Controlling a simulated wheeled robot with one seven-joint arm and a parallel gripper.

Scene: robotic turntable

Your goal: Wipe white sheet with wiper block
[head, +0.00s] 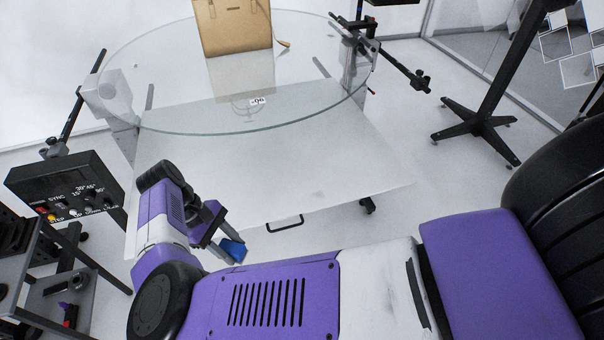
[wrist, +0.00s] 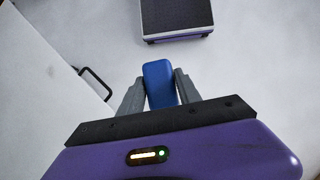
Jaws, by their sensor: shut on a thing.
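The wiper block is a small blue block (head: 233,249); in the wrist view (wrist: 159,84) it sits between my two grey fingers. My gripper (head: 226,243) is shut on it, at the near edge of the white sheet in the head view. The white sheet (head: 300,170) is a large flat panel below the round glass disc, with a few faint dark marks towards its right. In the wrist view the sheet (wrist: 40,90) shows at the left, with the block apart from it. My arm hides part of the sheet's near left.
A round glass turntable (head: 180,85) overhangs the sheet's far part and bears a tan handbag (head: 232,28). A black control box (head: 65,185) stands at the left. A black stand (head: 480,125) is at the right. A dark handle (head: 285,224) juts below the sheet's near edge.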

